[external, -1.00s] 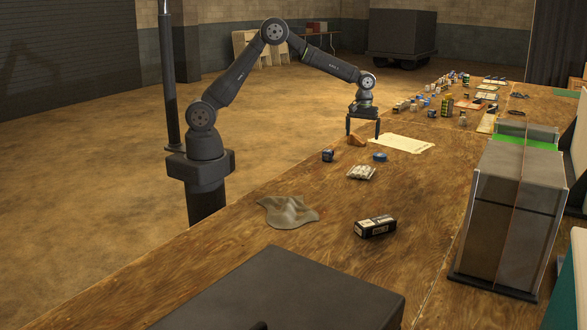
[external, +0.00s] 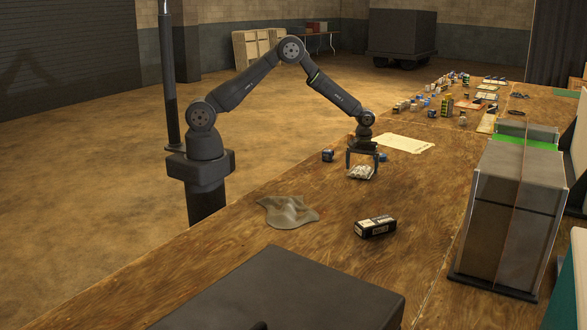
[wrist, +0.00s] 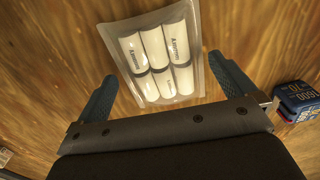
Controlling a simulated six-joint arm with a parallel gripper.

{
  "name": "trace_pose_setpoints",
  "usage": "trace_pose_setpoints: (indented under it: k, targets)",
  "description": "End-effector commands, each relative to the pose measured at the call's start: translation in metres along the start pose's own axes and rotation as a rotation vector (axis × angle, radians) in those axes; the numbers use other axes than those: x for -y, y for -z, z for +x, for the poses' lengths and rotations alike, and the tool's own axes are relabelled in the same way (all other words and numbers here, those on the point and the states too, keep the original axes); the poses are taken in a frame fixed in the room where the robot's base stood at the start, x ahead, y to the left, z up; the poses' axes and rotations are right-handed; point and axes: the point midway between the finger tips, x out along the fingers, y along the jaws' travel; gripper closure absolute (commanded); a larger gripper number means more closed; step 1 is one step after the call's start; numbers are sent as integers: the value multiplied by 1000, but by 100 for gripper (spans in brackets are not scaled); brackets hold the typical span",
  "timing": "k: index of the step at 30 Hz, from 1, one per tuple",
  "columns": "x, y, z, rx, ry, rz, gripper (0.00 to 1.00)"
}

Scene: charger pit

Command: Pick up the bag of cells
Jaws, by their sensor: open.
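The bag of cells (external: 361,172) is a clear pack of white cylinders lying on the wooden table in the external view. It also shows in the wrist view (wrist: 158,55), where its cells carry dark lettering. My gripper (external: 362,176) is open right over the bag, with a finger on either side of it. In the wrist view the two fingers of my gripper (wrist: 165,82) stand apart, left and right of the bag's near end, and nothing is held. I cannot tell how far the fingertips are above the table.
A small blue and dark box (external: 327,155) stands left of the bag; a blue box with numbers (wrist: 297,100) shows at right in the wrist view. A grey cloth (external: 287,211) and a black box (external: 375,227) lie nearer. A paper sheet (external: 405,143) lies behind.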

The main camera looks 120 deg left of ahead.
Motion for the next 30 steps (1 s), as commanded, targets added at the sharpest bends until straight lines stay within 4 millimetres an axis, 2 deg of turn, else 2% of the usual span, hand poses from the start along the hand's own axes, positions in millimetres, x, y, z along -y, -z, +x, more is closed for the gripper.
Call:
trace_pose_setpoints:
  k: [3,9,11,18,26,30]
  targets:
    - [1,0,13,1,1,-1,0]
    - [1,1,14,0,0,0,0]
    - [1,1,14,0,0,0,10]
    - [1,1,14,0,0,0,57]
    - [0,1,12,-1,-1,0,58]
    - [0,1,5,-1,-3,0,58]
